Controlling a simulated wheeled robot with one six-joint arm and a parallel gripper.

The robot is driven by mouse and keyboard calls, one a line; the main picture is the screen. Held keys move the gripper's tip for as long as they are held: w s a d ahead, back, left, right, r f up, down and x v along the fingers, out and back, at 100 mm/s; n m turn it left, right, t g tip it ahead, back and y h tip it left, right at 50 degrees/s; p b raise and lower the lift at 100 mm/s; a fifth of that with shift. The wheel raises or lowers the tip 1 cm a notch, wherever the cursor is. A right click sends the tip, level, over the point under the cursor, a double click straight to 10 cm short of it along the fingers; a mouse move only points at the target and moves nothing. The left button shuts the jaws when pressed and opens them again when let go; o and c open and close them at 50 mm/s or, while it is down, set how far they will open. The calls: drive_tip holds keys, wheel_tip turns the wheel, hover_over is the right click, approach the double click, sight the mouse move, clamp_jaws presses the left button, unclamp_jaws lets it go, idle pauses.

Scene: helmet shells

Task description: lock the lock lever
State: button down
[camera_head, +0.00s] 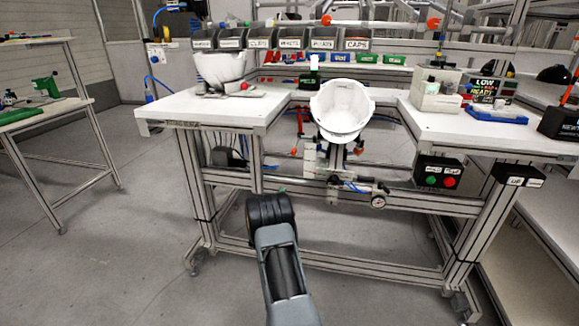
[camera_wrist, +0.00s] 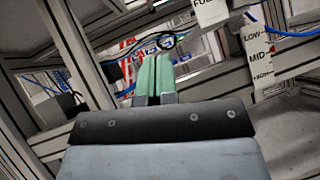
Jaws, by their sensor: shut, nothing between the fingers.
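A white helmet shell (camera_head: 341,110) sits tilted in the bench cutout, above a fixture with clamp parts (camera_head: 310,158). I cannot tell for sure which part there is the lock lever. In the wrist view my gripper (camera_wrist: 155,62) has two green fingers side by side, shut with nothing between them. They point under the bench and touch nothing I can make out. In the head view my arm's dark wrist (camera_head: 270,208) is low in front of the bench, and hides most of the gripper.
A white plate marked LOW and MID (camera_wrist: 260,60) hangs right of the fingers. Bench frame bars (camera_wrist: 82,50) stand to the left. A pressure gauge (camera_head: 378,201) and a button box (camera_head: 438,173) are under the bench. Open floor (camera_head: 110,255) lies left.

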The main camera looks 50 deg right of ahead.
drive_tip(key=f+n+t, duration=0.1)
drive_tip(key=t+b, duration=0.1)
drive_tip(key=b, duration=0.1)
approach(296, 145)
drive_tip(key=d, duration=0.1)
drive_tip(key=shift+w+d+r+n+b, duration=0.1)
drive_tip(key=shift+r+n+b, duration=0.1)
drive_tip(key=shift+r, duration=0.4)
drive_tip(key=shift+d+r+n+b, duration=0.1)
drive_tip(key=shift+d+r+n, duration=0.1)
drive_tip(key=shift+r, duration=0.35)
